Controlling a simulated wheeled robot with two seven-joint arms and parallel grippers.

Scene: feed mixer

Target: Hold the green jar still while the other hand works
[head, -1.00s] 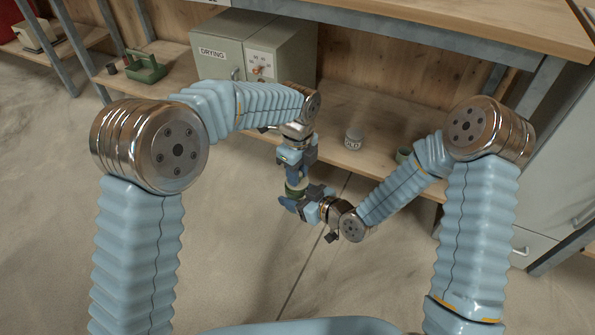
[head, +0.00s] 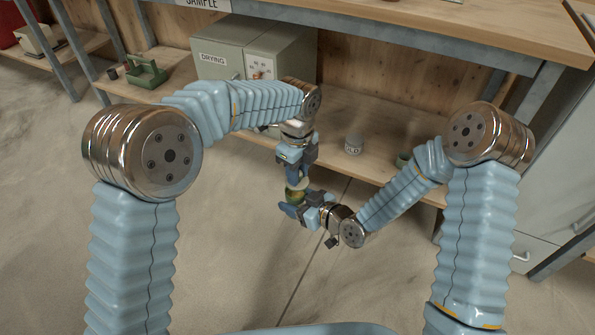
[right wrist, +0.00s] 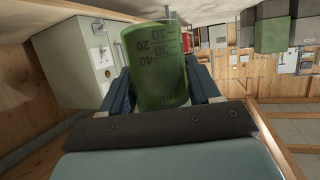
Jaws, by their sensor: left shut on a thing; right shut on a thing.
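The green jar (head: 293,197) is in mid-air in front of the lower shelf, small in the head view. It fills the middle of the right wrist view (right wrist: 157,65), a green cylinder with dark scale marks, slightly tilted. My right gripper (head: 297,205) is shut on the jar from the side, one finger on each side in the right wrist view (right wrist: 160,88). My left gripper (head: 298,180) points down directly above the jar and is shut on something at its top. A pale piece shows there; whether it is a lid I cannot tell.
A green carrier (head: 147,72) sits at the left. The floor below is clear.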

